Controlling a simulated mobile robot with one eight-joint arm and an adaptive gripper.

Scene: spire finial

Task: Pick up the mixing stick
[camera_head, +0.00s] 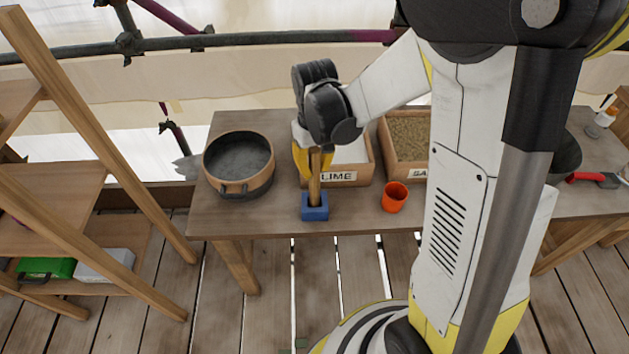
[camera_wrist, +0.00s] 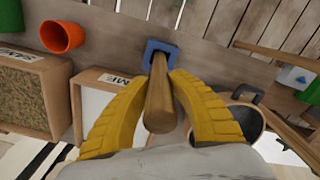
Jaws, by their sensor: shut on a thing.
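The mixing stick (camera_head: 314,178) is a wooden rod standing upright in a blue square holder (camera_head: 315,213) near the front edge of the table. My gripper (camera_head: 313,165) is above the holder with its yellow fingers around the stick's upper part. In the wrist view the stick (camera_wrist: 160,98) runs between the two yellow fingers (camera_wrist: 158,95), which are shut on it. Its far end is at the blue holder (camera_wrist: 161,48). The part of the stick inside the holder is hidden.
Crates labelled LIME (camera_head: 338,177) and, partly hidden, SA (camera_head: 418,174) stand behind. A red-handled tool (camera_head: 590,177) lies far right. Wooden shelving (camera_head: 75,180) stands left.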

